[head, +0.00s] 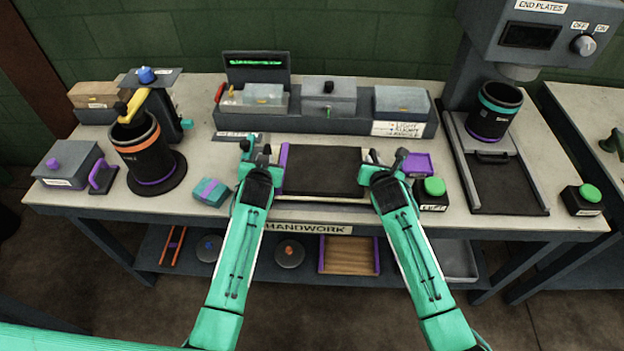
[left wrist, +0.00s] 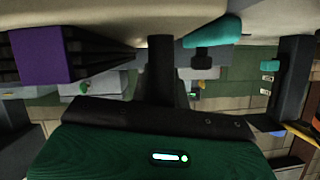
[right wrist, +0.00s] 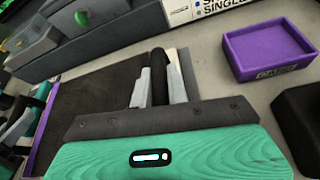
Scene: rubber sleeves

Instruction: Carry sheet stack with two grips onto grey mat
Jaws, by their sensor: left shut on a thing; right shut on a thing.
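The sheet stack (head: 320,172) is a flat dark slab at the middle of the workbench, with a purple strip along its left side and a pale layer at its front edge. My left gripper (head: 262,157) is shut on its left side. My right gripper (head: 384,160) is shut on its right side. The right wrist view shows the stack's dark top (right wrist: 95,95) running left from the right gripper's fingers (right wrist: 157,85). The left wrist view is hard to read. I cannot tell a separate grey mat for sure, nor whether the stack is lifted clear of the bench.
A grey bin row (head: 325,105) stands behind the stack. A purple tray (head: 418,164) and a green button box (head: 433,192) are close to my right gripper. A teal and purple block (head: 211,191) lies left. A press with a dark bed (head: 505,190) stands right.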

